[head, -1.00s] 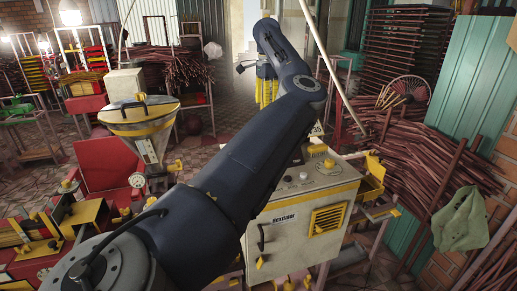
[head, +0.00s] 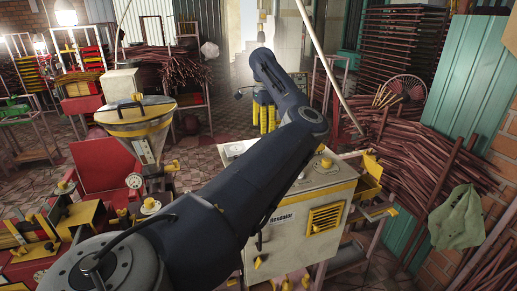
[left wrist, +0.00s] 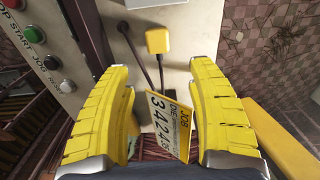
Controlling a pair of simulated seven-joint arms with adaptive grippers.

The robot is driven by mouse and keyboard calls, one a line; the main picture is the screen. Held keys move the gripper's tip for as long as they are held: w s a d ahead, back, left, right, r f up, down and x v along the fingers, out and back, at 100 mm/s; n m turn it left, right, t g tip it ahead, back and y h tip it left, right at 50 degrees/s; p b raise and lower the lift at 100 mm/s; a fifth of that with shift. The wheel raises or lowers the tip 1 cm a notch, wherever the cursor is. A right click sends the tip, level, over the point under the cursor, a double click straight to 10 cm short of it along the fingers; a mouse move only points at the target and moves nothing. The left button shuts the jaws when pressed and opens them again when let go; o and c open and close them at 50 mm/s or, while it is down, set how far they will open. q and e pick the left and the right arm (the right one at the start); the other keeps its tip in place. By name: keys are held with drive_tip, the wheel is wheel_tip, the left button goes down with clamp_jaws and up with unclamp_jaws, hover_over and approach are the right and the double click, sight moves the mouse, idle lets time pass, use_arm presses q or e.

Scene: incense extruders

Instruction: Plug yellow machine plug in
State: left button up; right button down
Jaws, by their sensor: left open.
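In the left wrist view, a yellow block-shaped plug (left wrist: 158,40) with a dark cable running down from it sits against a pale machine panel (left wrist: 195,40). I cannot tell whether it is seated in a socket. A second dark cable (left wrist: 137,55) runs up to a small dark fitting beside it. My left gripper (left wrist: 160,80) is open, its yellow fingers on either side with the plug ahead between them, not touching it. The gripper also shows in the head view (head: 265,118), beyond the cream machine (head: 300,225). The plug is hidden in the head view.
A yellow job tag (left wrist: 170,125) hangs between the fingers in the left wrist view. Push buttons (left wrist: 53,62) line the panel at left. In the head view, a hopper (head: 142,120) stands left of my arm and bundled sticks (head: 420,150) lie at right.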

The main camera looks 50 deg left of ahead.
use_arm(q)
drive_tip(key=shift+f, duration=1.65)
drive_tip(key=shift+s+f, duration=0.2)
drive_tip(key=shift+f, duration=2.4)
drive_tip(key=shift+o, duration=0.2)
drive_tip(key=c, duration=1.2)
